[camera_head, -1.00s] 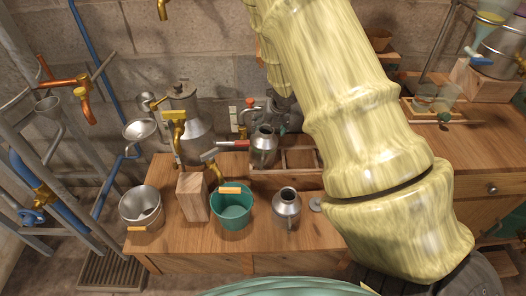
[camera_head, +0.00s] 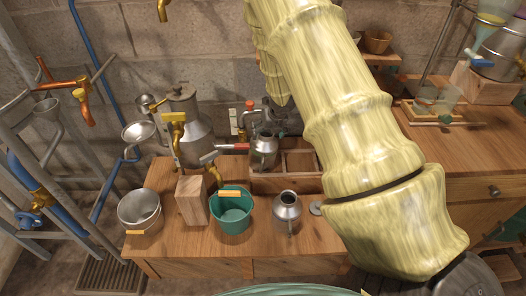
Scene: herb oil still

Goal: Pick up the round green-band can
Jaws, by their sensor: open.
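Two small round metal cans show. One can (camera_head: 287,208) stands upright on the low wooden bench (camera_head: 265,242), right of the green bucket. The other can (camera_head: 264,152) stands upright at the left end of a wooden crate (camera_head: 286,184) behind it. I cannot make out a green band on either can at this size. My gripper (camera_head: 272,122) seems to be the dark, partly hidden shape below my pale yellow arm, behind and above the crated can. It is open, and I see nothing held in it. My arm hides much of the area right of the crate.
A green bucket (camera_head: 232,214), a wooden block (camera_head: 192,203) and a grey metal bucket (camera_head: 139,208) line the bench's left side. A large metal still pot (camera_head: 194,136) with brass taps stands behind. Pipes and a metal frame fill the far left.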

